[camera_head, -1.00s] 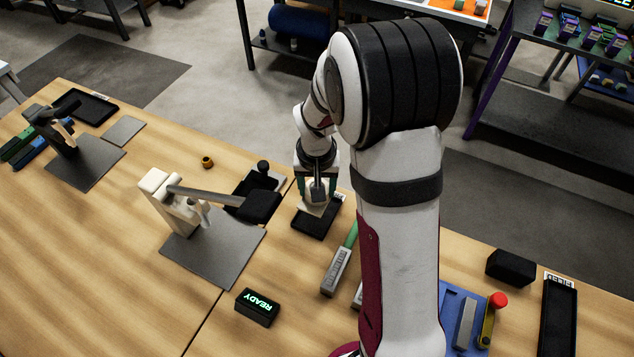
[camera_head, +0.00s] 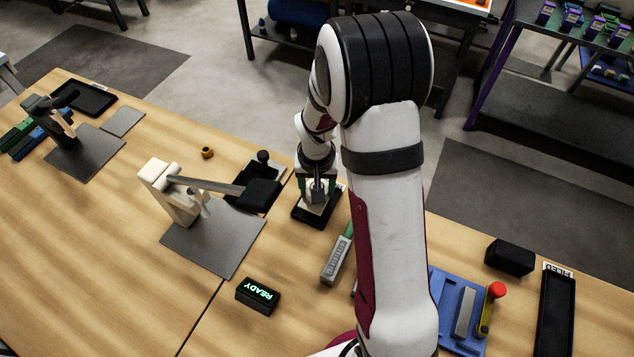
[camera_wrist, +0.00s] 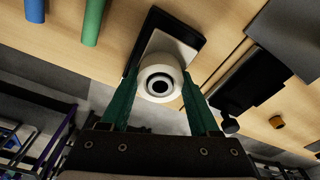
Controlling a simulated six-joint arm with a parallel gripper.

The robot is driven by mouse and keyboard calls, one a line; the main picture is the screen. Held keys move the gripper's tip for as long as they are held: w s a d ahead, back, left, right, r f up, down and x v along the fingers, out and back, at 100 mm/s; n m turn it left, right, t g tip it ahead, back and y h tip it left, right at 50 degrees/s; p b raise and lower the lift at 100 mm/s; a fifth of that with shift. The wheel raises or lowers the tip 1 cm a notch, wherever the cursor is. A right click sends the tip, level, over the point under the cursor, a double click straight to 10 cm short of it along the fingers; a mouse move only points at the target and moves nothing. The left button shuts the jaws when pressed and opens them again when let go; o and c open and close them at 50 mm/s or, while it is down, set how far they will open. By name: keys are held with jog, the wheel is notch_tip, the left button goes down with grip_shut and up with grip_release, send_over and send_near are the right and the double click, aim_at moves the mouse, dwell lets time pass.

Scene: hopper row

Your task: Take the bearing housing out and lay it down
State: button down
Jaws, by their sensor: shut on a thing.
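The bearing housing is a pale round body with a dark bore and a light flat plate. It shows between my fingers in the wrist view (camera_wrist: 161,72) and, small, in the head view (camera_head: 317,196). My gripper (camera_wrist: 160,80) has two green fingers shut on the round body, one on each side. In the head view my gripper (camera_head: 317,190) points down over a small black tray (camera_head: 325,219). The tray also shows behind the housing in the wrist view (camera_wrist: 192,37). I cannot tell whether the housing touches the tray.
A press with a dark lever (camera_head: 205,188) stands on a grey plate to the left. A file with a green handle (camera_head: 337,262) lies to the right of the tray. A READY display (camera_head: 257,295) stands in front. A long black tray (camera_head: 556,315) is at far right.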

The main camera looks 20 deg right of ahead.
jog(key=shift+f, duration=1.65)
jog(key=shift+c, duration=0.2)
grip_release()
jog(key=shift+r, duration=0.1)
notch_tip(320, 180, up, 16)
jog(key=s, duration=0.2)
jog(key=s+a+r+y, duration=0.1)
jog(key=s+a, duration=0.3)
jog(key=s, duration=0.7)
jog(key=s+a+r+m+g+y, duration=0.1)
jog(key=s+a+r, duration=0.2)
jog(key=s, duration=0.9)
jog(key=shift+a+r, duration=0.15)
jog(key=shift+a, duration=0.35)
